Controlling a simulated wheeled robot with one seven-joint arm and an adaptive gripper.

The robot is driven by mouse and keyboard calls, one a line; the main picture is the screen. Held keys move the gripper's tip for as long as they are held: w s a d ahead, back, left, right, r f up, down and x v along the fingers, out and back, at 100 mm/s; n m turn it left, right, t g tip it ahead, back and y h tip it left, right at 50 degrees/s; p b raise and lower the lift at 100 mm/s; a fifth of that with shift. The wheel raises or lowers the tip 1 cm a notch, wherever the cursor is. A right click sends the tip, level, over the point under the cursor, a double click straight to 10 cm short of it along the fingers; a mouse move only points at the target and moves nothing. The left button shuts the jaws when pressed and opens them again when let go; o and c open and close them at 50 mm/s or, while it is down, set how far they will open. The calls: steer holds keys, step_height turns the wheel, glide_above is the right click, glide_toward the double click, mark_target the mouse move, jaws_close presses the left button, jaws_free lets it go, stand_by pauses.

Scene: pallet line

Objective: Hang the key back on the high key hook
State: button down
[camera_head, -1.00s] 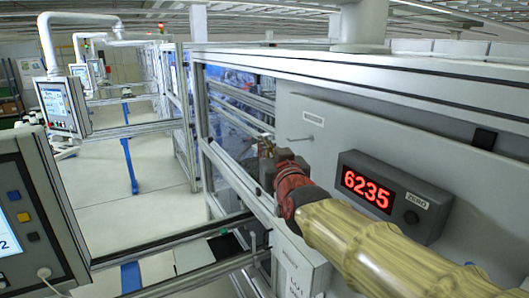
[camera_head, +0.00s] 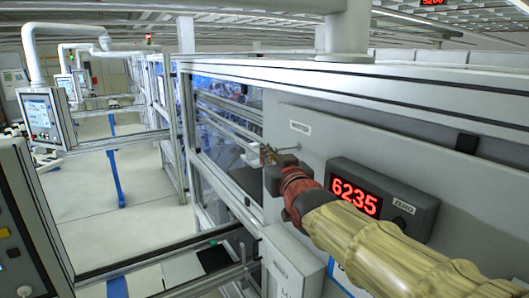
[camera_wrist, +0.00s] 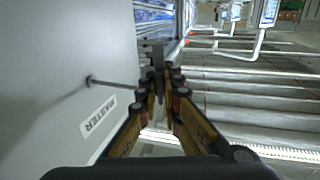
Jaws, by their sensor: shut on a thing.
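My gripper (camera_wrist: 160,97) is shut on the key (camera_wrist: 158,58), a dark grey piece that sticks out beyond the fingertips in the wrist view. The high key hook (camera_wrist: 115,83) is a thin rod standing out from the grey panel, above a label reading MASTER (camera_wrist: 98,118) in the wrist view. The rod's free end is close beside the left finger; I cannot tell if it touches. In the head view my gripper (camera_head: 268,157) is just left of the hook (camera_head: 289,149). The key cannot be made out clearly there.
A grey display box (camera_head: 383,200) reading 6235 is mounted on the panel, close to my forearm. The panel (camera_wrist: 60,50) fills the left of the wrist view. An aluminium frame (camera_head: 215,178) runs left of the gripper; open floor lies farther left.

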steer(key=shift+w+d+p, duration=0.2)
steer(key=shift+d+p, duration=0.15)
steer(key=shift+p, duration=0.35)
steer(key=shift+w+d+r+p, duration=0.1)
steer(key=shift+w+d+p, duration=0.2)
steer(key=shift+p, duration=1.15)
steer(key=shift+w+d+f, duration=0.2)
steer(key=shift+d+f, duration=0.05)
steer(key=shift+d, duration=0.3)
steer(key=shift+a+f+b, duration=0.1)
steer(key=shift+f+b, duration=0.05)
steer(key=shift+b, duration=0.25)
steer(key=shift+f, duration=0.25)
steer(key=c, duration=2.4)
jaws_free()
steer(key=shift+o, duration=1.3)
steer(key=shift+w+d+f, duration=0.1)
steer(key=shift+w+d, duration=0.2)
steer(key=shift+d, duration=0.6)
steer(key=shift+o, duration=1.3)
steer(key=shift+a, duration=0.15)
steer(key=shift+s, duration=0.1)
